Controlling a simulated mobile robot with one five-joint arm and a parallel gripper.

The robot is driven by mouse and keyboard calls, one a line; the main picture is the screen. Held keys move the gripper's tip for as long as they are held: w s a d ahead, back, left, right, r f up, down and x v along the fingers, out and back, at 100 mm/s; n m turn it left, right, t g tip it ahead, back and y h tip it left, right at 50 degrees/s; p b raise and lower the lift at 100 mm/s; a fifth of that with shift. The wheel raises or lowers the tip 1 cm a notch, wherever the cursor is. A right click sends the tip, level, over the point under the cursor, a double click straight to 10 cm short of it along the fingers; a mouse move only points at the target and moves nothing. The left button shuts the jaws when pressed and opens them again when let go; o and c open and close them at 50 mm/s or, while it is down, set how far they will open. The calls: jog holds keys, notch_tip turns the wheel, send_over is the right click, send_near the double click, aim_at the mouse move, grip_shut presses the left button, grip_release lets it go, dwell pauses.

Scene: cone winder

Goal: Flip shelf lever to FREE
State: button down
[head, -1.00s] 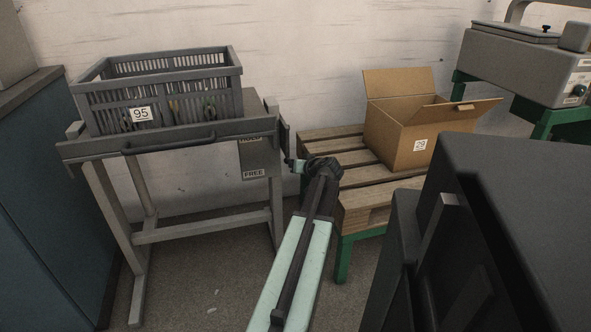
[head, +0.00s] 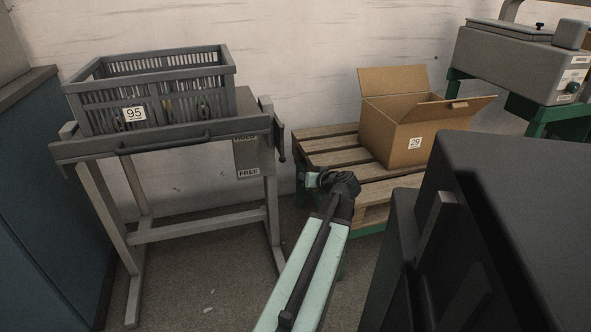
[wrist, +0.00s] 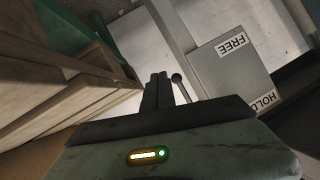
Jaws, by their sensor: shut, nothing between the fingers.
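The shelf's grey label plate shows HOLD above FREE in the head view (head: 247,157) and upside down in the wrist view (wrist: 230,72). The shelf lever (head: 281,146) is a dark bar at the shelf's right side. In the wrist view the lever (wrist: 178,80) is a thin stalk with a round knob. Its knob end points toward the FREE end of the plate, downward on the shelf. My gripper (head: 310,179) is to the right of the lever, apart from it in the head view. In the wrist view my gripper's fingers (wrist: 158,78) are together and empty, just left of the knob.
A grey crate (head: 205,82) labelled 95 sits on the shelf stand (head: 200,218). A wooden pallet (head: 325,146) on a green frame is close by my gripper on the right, with an open cardboard box (head: 398,130) on it. A blue cabinet (head: 45,190) stands left.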

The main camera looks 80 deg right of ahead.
jog(key=s+a, duration=0.1)
jog(key=s+a+f, duration=0.1)
jog(key=shift+a, duration=0.35)
